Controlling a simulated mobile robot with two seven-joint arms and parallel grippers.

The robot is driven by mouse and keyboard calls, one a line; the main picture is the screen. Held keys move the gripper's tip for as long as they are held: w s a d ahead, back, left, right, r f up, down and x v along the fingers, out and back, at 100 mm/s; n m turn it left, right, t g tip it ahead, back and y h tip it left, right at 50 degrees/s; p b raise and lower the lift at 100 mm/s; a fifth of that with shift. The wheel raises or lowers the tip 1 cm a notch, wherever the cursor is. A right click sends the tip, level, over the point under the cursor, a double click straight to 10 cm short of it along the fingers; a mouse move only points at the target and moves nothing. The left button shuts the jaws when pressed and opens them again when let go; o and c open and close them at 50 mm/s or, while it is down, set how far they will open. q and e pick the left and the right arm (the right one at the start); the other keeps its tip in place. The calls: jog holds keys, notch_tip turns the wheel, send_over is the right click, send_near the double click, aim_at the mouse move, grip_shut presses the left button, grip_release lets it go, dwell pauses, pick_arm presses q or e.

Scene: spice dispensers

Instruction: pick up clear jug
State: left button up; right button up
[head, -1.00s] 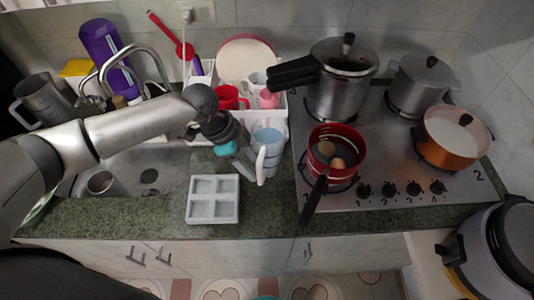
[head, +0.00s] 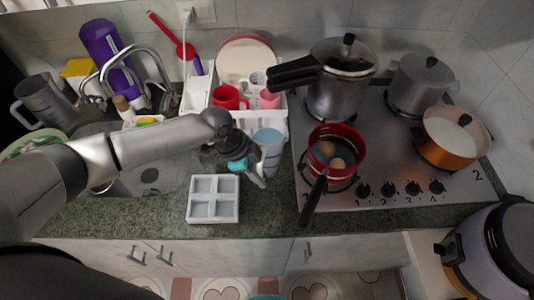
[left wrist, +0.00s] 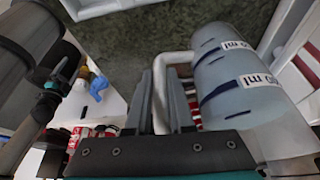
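The clear jug (head: 268,138) is pale blue and see-through and stands upright on the counter, just left of the stove. In the left wrist view the jug (left wrist: 235,75) shows dark blue bands and "ml" labels, with its pale handle reaching down between my fingers. My left gripper (head: 258,164) is at the handle side of the jug. In the left wrist view its fingers (left wrist: 161,100) sit close on both sides of the handle and look shut on it. The gripper hides part of the handle in the head view. My right gripper is not in view.
A white four-compartment tray (head: 213,199) lies in front of the jug. A white rack with a red mug (head: 229,97) stands behind it. A red pan (head: 336,150) with its handle toward the front is close on the right. The sink (head: 150,177) is on the left.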

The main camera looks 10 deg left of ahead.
pick_arm(q)
grip_shut()
dwell(0.8)
jog(key=shift+w+r, duration=0.1)
jog(key=shift+w, duration=0.05)
